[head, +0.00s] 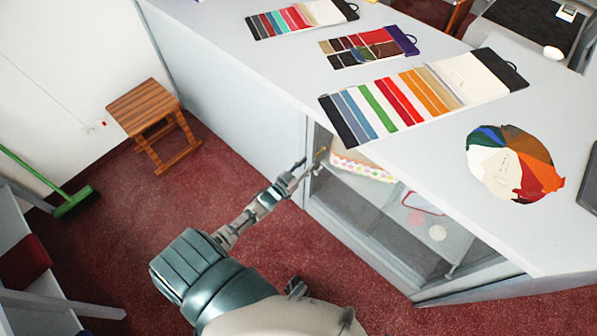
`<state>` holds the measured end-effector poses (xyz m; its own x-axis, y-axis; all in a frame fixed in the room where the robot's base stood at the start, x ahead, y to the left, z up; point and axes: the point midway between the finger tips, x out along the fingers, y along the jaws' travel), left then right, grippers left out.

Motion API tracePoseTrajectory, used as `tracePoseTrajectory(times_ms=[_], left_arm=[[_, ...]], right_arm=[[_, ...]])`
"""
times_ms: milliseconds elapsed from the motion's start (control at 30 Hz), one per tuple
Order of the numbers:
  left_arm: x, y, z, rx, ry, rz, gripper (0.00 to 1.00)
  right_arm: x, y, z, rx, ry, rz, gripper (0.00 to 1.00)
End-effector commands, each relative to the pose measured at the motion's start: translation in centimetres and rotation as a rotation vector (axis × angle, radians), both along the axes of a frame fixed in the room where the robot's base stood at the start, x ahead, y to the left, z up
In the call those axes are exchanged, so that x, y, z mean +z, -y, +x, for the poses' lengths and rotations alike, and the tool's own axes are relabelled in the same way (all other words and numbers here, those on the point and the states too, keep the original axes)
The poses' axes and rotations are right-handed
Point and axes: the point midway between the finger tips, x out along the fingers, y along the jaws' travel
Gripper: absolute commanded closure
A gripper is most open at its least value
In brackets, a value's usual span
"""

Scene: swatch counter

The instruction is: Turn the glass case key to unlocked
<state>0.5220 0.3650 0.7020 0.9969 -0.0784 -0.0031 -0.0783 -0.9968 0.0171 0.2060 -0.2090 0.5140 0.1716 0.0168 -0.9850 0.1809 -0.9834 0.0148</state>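The glass case (375,222) is built into the white counter, below its top, with a glass front and a shelf inside. My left gripper (309,167) is at the upper left edge of the case front, with its two fingers apart. A small brassy piece (321,153) shows by the fingertips; it may be the key, but it is too small to tell its turn or whether a finger touches it. My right gripper is not in view.
The counter top (440,150) overhangs the case and carries several colour swatch cards (390,105) and a round colour fan (512,165). A wooden stool (145,105) and a green broom (75,202) stand to the left. Red carpet between them is clear.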

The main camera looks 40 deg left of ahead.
Motion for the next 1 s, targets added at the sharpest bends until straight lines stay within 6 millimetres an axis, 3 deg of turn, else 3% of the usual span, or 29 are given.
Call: tracePoseTrajectory(times_ms=[100, 300, 900, 1000], left_arm=[[-0.1, -0.2, -2.5, 0.0, -0.003, -0.001, 0.68], [-0.1, -0.4, -4.8, 0.001, -0.003, -0.001, 0.68], [-0.1, -0.5, -5.1, 0.001, -0.002, -0.001, 0.68], [-1.1, -0.1, -5.5, 0.005, -0.037, 0.002, 0.68]], right_arm=[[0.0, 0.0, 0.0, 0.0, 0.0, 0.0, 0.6], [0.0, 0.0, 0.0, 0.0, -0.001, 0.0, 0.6], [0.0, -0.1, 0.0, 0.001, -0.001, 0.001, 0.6], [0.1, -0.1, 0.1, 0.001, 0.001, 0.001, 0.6]])
